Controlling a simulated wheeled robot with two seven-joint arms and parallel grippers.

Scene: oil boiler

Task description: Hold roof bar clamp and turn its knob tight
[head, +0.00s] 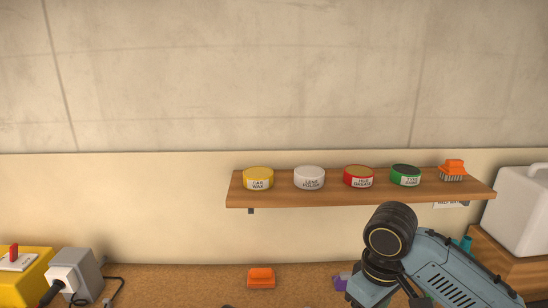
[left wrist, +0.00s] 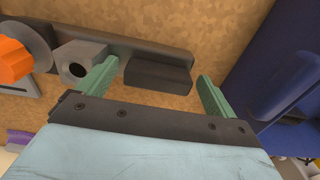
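In the left wrist view, a dark grey bar with a darker block (left wrist: 158,75) on it lies over the cork-coloured surface. It looks like the roof bar clamp. A grey bracket with a round hole (left wrist: 80,65) sits further left on it, and an orange knob-like part (left wrist: 14,60) with a grey disc is at the left edge. My left gripper (left wrist: 158,70) is open, its green fingers on either side of the dark block in the picture, with gaps showing. I cannot tell how far above it they are. The clamp and left gripper are not in the head view. My right gripper is out of view.
A dark blue object (left wrist: 285,75) stands to the right in the left wrist view. In the head view, a wall shelf (head: 350,196) holds several tins and an orange brush (head: 453,170). An orange block (head: 261,278) lies on the bench; a yellow box (head: 25,275) stands left.

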